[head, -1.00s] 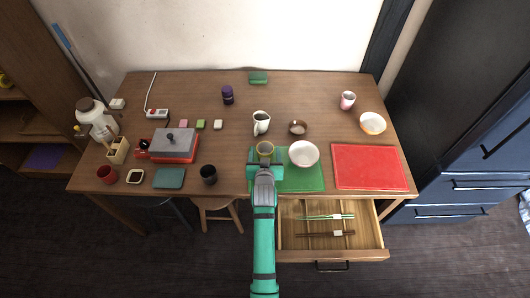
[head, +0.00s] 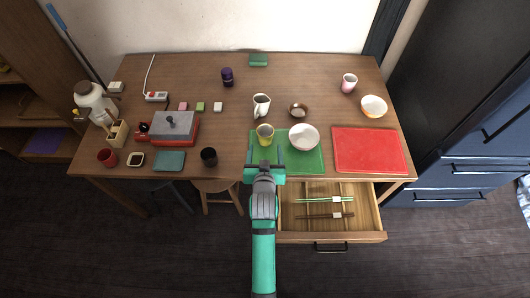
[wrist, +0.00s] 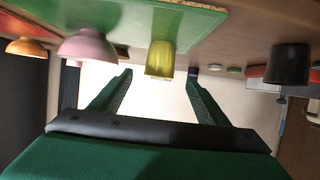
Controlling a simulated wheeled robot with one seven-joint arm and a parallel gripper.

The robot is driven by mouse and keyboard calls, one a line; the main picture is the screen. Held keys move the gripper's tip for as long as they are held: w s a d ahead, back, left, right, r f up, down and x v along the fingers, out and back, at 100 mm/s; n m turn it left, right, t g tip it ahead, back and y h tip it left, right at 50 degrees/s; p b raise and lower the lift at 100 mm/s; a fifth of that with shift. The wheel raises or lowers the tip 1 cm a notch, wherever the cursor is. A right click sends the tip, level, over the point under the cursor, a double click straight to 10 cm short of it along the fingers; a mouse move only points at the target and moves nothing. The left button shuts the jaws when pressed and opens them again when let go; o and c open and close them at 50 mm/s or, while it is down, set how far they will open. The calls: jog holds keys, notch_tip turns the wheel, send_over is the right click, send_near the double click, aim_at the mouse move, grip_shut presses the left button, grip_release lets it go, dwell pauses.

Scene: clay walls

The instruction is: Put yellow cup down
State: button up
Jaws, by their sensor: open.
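My gripper (head: 265,154) is open and empty at the table's front edge, in front of the cup. In the wrist view my gripper's fingers (wrist: 157,78) are spread wide, with the cup beyond their tips and clear of both.
A white mug (head: 261,105) and a brown bowl (head: 298,110) stand behind. A black cup (head: 209,156) is to the left. An open drawer (head: 360,215) with chopsticks juts out below the table's front.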

jog(key=shift+s, duration=0.35)
jog(key=s+f, duration=0.3)
jog(key=s, duration=1.8)
jog(key=s+r+t, duration=0.1)
jog(key=s+r, duration=0.3)
jog(key=s, duration=0.4)
jog(key=s+r, duration=0.4)
jog(key=s, duration=0.5)
jog(key=shift+d+r+t, duration=0.2)
jog(key=shift+d+t, duration=0.2)
jog(key=shift+s, duration=0.15)
